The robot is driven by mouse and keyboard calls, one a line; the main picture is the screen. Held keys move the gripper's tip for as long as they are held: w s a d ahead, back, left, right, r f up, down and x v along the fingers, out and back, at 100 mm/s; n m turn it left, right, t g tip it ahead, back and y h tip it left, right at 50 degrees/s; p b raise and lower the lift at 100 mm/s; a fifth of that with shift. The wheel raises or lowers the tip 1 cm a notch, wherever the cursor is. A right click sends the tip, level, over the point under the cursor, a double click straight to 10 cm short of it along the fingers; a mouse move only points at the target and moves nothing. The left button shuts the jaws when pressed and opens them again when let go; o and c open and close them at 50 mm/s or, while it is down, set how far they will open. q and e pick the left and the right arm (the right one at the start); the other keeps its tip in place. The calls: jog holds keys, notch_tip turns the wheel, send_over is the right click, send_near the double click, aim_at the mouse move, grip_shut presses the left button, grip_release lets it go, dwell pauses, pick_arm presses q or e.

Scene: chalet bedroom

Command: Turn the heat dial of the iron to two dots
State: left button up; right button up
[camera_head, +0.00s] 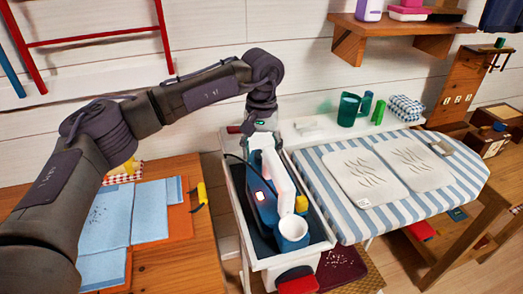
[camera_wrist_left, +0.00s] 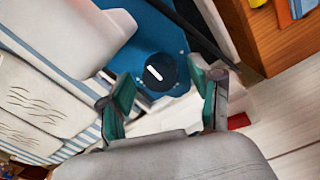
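The blue iron (camera_head: 264,204) with a white handle (camera_head: 280,178) stands in a white-rimmed tray between the wooden desk and the ironing board. A small red light glows on its side. In the left wrist view, a round black heat dial (camera_wrist_left: 160,72) with a white pointer mark sits on the blue body. Pale marks around it are too small to read. My left gripper (camera_wrist_left: 166,92) is open, its green-padded fingers apart on either side of the dial's near side; contact cannot be told. In the head view, the dial is hidden. My right gripper is out of view.
The striped ironing board (camera_head: 465,165), with pale cloths on it, lies right of the tray (camera_head: 325,240). Green mugs (camera_head: 349,108) stand behind. The wooden desk (camera_head: 180,255) is left.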

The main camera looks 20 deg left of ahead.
pick_arm(q)
notch_tip(320, 180, up, 12)
dwell(0.6)
